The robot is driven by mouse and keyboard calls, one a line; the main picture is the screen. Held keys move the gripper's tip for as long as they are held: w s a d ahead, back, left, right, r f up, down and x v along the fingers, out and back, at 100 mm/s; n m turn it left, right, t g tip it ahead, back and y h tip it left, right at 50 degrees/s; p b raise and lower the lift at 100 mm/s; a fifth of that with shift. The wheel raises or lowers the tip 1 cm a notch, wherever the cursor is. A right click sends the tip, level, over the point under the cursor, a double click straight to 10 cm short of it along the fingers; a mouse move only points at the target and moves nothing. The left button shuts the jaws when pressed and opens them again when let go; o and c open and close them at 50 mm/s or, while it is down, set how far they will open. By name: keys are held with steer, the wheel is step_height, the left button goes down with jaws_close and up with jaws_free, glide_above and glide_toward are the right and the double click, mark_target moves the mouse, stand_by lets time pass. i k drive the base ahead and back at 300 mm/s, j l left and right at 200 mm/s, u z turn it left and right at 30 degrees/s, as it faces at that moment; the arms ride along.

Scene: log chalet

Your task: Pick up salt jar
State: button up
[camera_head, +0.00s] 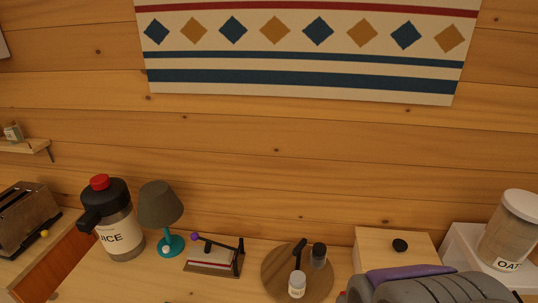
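A round wooden board (272,273) lies on the wooden counter at the bottom centre. A small white-topped jar (297,288) stands at its front edge; its label is too small to read, so I cannot tell if it is the salt jar. A small dark-lidded jar (319,256) stands behind it to the right. A thin dark handle-like item (299,250) rises just behind the white-topped jar.
A juice jug (119,232), teal lamp (161,208) and small rack (214,259) stand left. A lidded wooden box (393,247) and oat jar (511,230) stand right. A grey ribbed shape with purple, unidentified, fills the bottom right. A toaster (29,220) is far left.

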mark_target(297, 287)
steer(key=j+z, duration=0.2)
steer(key=j, duration=0.55)
steer(key=j+z, duration=0.25)
steer(key=j, duration=0.5)
steer(key=k, duration=0.05)
